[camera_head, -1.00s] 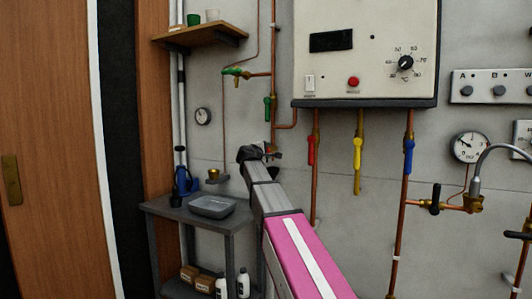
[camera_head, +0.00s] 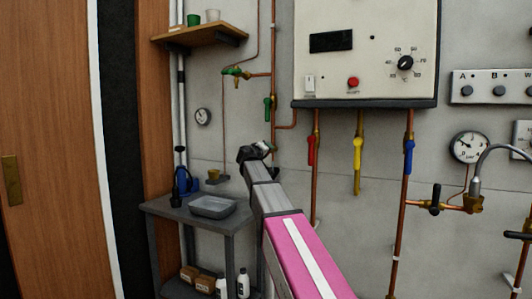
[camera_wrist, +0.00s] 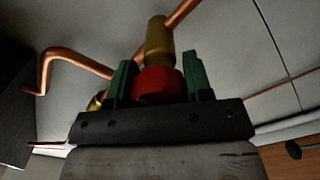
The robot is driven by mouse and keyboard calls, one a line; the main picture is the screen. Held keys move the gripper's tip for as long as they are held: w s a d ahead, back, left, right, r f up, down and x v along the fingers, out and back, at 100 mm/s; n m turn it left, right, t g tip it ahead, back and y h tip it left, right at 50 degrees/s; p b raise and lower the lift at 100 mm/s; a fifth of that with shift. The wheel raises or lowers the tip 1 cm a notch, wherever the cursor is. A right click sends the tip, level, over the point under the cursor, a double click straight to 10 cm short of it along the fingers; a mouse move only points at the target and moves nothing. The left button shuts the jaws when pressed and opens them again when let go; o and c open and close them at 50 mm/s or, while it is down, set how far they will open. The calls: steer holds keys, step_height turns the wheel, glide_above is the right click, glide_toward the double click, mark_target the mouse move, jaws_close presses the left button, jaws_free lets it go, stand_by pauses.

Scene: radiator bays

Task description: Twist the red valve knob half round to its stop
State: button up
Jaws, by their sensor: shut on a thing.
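The red valve knob (camera_wrist: 157,86) is a short red cylinder at the end of a brass valve body (camera_wrist: 159,42) in the wrist view. The two green fingers of my gripper (camera_wrist: 158,82) stand on either side of the knob and are shut on it. In the head view my gripper (camera_head: 260,152) is at the wall pipe below the green lever, and it hides the knob there. How far the knob is turned cannot be seen.
A boiler (camera_head: 366,50) hangs to the right, with red (camera_head: 311,151), yellow (camera_head: 357,153) and blue (camera_head: 409,156) levers below it. A small bench (camera_head: 185,211) with a grey tray (camera_head: 213,206) stands left of my arm. A shelf (camera_head: 200,36) is above.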

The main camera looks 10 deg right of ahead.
steer(key=shift+s+m, duration=0.1)
steer(key=shift+m, duration=0.4)
steer(key=o, duration=0.9)
steer(key=v, duration=1)
steer(key=shift+s+a, duration=0.25)
steer(key=shift+s, duration=0.05)
steer(key=shift+f, duration=0.15)
